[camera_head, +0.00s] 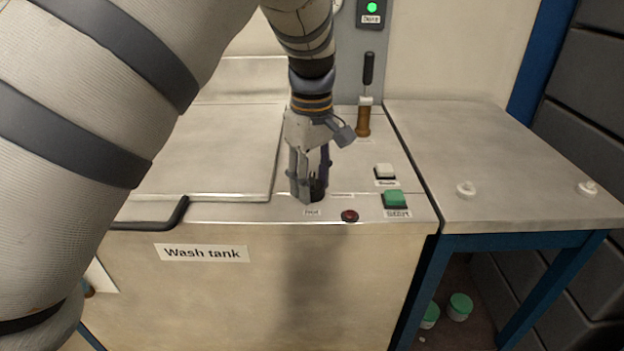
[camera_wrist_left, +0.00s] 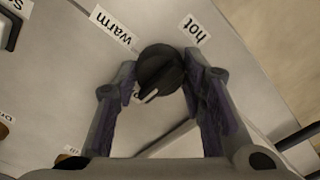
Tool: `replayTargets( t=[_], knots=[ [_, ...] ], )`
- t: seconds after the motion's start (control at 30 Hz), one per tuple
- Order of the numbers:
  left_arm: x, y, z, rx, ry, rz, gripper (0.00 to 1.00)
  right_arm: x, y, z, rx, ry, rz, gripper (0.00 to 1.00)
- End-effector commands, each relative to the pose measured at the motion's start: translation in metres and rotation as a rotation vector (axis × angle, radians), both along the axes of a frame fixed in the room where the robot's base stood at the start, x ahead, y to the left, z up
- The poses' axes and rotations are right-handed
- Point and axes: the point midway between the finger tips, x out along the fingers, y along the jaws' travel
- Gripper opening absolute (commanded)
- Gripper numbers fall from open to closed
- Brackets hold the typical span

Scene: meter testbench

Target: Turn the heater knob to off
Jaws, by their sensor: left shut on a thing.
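The heater knob (camera_wrist_left: 160,70) is round and black with a white pointer mark. In the wrist view it sits between the two fingers of my left gripper (camera_wrist_left: 160,80), which is shut on it. The pointer faces down-left, toward a small label (camera_wrist_left: 136,95) that is mostly hidden. The labels "warm" (camera_wrist_left: 113,27) and "hot" (camera_wrist_left: 193,28) lie above the knob, to its left and right. In the head view my left gripper (camera_head: 310,190) points down onto the front strip of the wash tank (camera_head: 270,285), and its fingers largely hide the knob. My right gripper is not in view.
A red round lamp (camera_head: 349,216), a green button (camera_head: 395,199) and a white button (camera_head: 385,171) are right of the gripper. A black-handled lever (camera_head: 368,70) stands behind. A side table (camera_head: 500,165) adjoins at right.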

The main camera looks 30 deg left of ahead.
Motion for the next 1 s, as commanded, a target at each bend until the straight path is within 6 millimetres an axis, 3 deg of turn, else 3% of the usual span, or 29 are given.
replayTargets(
  t=[0.7, 0.73, 0.8, 1.0],
  knots=[
    [-0.0006, 0.0000, -0.0018, -0.001, 0.004, 0.064, 0.10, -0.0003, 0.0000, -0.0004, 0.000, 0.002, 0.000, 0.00],
    [-0.0007, 0.0000, -0.0018, -0.001, 0.004, 0.064, 0.44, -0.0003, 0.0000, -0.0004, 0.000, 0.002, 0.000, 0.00],
    [-0.0006, 0.0000, -0.0017, -0.001, 0.004, 0.064, 0.58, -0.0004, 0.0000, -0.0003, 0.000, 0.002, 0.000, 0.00],
    [-0.0004, 0.0000, -0.0009, 0.000, 0.002, 0.063, 0.58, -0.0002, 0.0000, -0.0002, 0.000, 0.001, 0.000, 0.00]
  ],
)
